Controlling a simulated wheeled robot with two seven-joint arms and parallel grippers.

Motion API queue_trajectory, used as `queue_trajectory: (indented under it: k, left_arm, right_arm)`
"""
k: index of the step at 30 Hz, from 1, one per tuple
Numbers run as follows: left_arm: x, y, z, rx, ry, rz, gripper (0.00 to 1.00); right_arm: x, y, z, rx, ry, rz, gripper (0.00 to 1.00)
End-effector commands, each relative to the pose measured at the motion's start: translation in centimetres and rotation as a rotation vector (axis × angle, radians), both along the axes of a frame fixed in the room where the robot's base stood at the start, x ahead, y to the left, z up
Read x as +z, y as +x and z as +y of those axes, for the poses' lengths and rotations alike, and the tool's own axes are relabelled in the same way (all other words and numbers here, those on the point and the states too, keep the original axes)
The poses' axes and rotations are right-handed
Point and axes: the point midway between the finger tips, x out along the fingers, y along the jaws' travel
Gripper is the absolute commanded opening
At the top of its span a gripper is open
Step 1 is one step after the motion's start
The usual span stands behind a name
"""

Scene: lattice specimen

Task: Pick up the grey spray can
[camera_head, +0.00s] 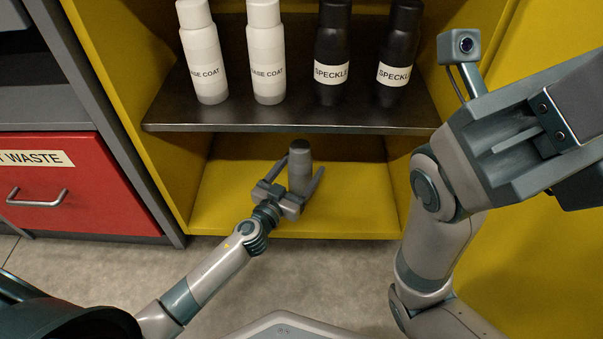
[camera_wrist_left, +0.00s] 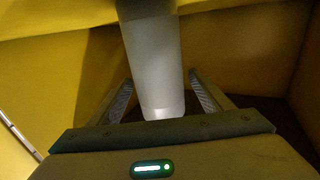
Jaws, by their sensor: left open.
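The grey spray can (camera_head: 300,172), with a dark cap, stands upright on the yellow cabinet floor, below the dark shelf. My left gripper (camera_head: 303,168) is open, with one finger on each side of the can. In the left wrist view the pale can body (camera_wrist_left: 154,62) lies between the two fingers (camera_wrist_left: 158,95), with a gap visible on both sides. The can's top is cut off there. My right arm is large at the right of the head view; its fingers cannot be made out.
The dark shelf (camera_head: 290,118) above the can carries two white BASE COAT bottles (camera_head: 266,55) and two black SPECKLE bottles (camera_head: 332,50). Yellow cabinet walls (camera_head: 180,150) stand at either side. A red waste drawer (camera_head: 75,190) is at left. The cabinet floor right of the can is clear.

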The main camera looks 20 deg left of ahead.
Motion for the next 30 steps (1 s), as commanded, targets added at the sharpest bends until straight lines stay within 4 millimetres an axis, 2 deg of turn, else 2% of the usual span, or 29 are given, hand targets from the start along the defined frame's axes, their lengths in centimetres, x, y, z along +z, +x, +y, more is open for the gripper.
queue_trajectory:
  k: [7, 14, 23, 30]
  left_arm:
    - [0.0, 0.0, 0.0, 0.000, 0.000, 0.000, 0.73]
    - [0.0, 0.0, 0.0, 0.000, 0.000, 0.000, 0.18]
    - [0.2, 0.1, 0.0, -0.001, 0.000, -0.002, 0.17]
    - [1.3, 0.5, 0.1, -0.001, -0.002, -0.003, 0.17]
  right_arm:
    - [0.1, -0.1, 0.0, 0.009, 0.007, 0.001, 0.31]
    - [0.1, -0.2, -0.1, 0.012, 0.012, 0.002, 0.31]
    - [0.2, -0.1, 0.0, 0.008, 0.007, 0.001, 0.31]
    - [0.8, 0.0, 0.0, -0.001, 0.003, -0.001, 0.31]
